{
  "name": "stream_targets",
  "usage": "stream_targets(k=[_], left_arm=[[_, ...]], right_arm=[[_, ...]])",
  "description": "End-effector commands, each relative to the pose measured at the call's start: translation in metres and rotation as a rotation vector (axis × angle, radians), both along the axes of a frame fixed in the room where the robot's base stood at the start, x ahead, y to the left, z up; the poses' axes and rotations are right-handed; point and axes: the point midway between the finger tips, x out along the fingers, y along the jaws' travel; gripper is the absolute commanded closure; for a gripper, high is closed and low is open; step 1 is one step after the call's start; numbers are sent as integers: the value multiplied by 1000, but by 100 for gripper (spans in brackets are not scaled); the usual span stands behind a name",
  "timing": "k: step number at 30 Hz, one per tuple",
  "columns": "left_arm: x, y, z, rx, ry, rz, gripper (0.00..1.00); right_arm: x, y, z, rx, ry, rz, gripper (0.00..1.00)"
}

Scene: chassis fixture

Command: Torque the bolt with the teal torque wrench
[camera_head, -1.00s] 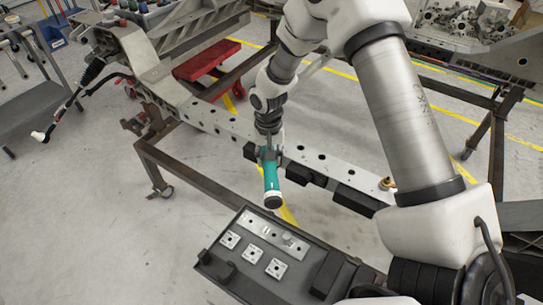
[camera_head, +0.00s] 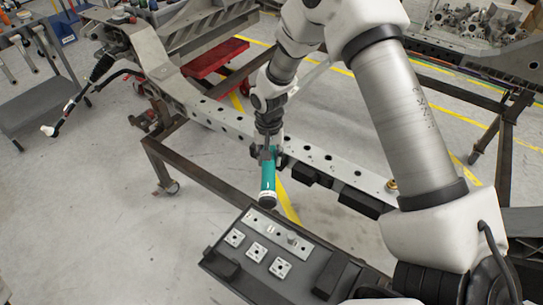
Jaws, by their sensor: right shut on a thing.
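My right gripper (camera_head: 267,153) is shut on the teal torque wrench (camera_head: 268,178). The wrench's teal handle hangs down from the jaws, nearly upright in the picture, with its dark end just above the tray's far edge. Its other end is hidden by the gripper. A small brass-coloured piece (camera_head: 391,186), perhaps the bolt, sits on the perforated chassis rail (camera_head: 318,160), right of the gripper and apart from it. My left gripper is out of view.
A dark tray (camera_head: 218,252) with several small square plates (camera_head: 256,251) and a light strip lies at the front. A steel stand (camera_head: 205,180) supports the chassis rail. A red cart (camera_head: 216,58) stands behind. Floor at the left is open.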

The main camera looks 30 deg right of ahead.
Motion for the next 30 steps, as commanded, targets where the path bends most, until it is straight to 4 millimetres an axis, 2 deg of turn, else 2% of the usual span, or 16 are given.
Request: stream_targets(k=[17,30], left_arm=[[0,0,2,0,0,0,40],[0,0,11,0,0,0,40]], right_arm=[[3,3,1,-1,-1,-16,100],[3,3,11,0,-2,-16,100]])
